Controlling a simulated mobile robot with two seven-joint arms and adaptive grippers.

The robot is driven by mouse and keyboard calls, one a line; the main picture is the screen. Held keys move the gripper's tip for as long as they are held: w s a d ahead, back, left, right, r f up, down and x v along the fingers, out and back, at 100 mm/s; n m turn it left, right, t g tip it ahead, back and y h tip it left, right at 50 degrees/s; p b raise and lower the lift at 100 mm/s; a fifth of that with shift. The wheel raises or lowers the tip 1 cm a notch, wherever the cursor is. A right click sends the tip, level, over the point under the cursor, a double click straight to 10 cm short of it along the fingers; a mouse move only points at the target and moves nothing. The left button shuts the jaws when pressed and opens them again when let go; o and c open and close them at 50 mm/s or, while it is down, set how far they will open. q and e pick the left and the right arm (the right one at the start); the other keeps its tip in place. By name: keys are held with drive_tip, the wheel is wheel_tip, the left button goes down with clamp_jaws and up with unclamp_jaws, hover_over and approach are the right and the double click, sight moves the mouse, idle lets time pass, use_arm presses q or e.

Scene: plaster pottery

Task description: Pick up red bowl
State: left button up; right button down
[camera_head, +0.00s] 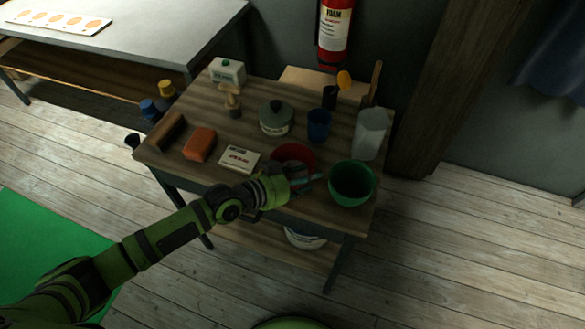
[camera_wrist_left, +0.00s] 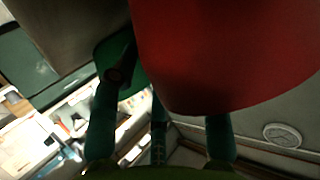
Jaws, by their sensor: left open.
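The red bowl (camera_head: 292,153) sits near the front of the small wooden table, partly hidden behind my left gripper (camera_head: 308,184). In the left wrist view the red bowl (camera_wrist_left: 230,50) fills the upper right, very close to the fingers. My left gripper (camera_wrist_left: 160,112) is open there, with its teal fingers spread at the bowl's edge. I cannot tell whether they touch it. No grip on the bowl shows. My right gripper is not in view.
A green bowl (camera_head: 352,184) stands close on the right of the gripper. Open floor lies in front.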

use_arm(q)
clamp_jaws()
drive_tip(key=shift+r, duration=0.2)
drive_tip(key=shift+r, duration=1.2)
drive_tip(key=s+d+r+b, duration=0.1)
drive_tip(key=s+d+r, duration=0.6)
drive_tip(key=s+r, duration=0.1)
drive_tip(key=shift+s+d, duration=0.25)
drive_tip(key=shift+s, duration=0.2)
drive_tip(key=shift+r, duration=0.15)
idle(0.5)
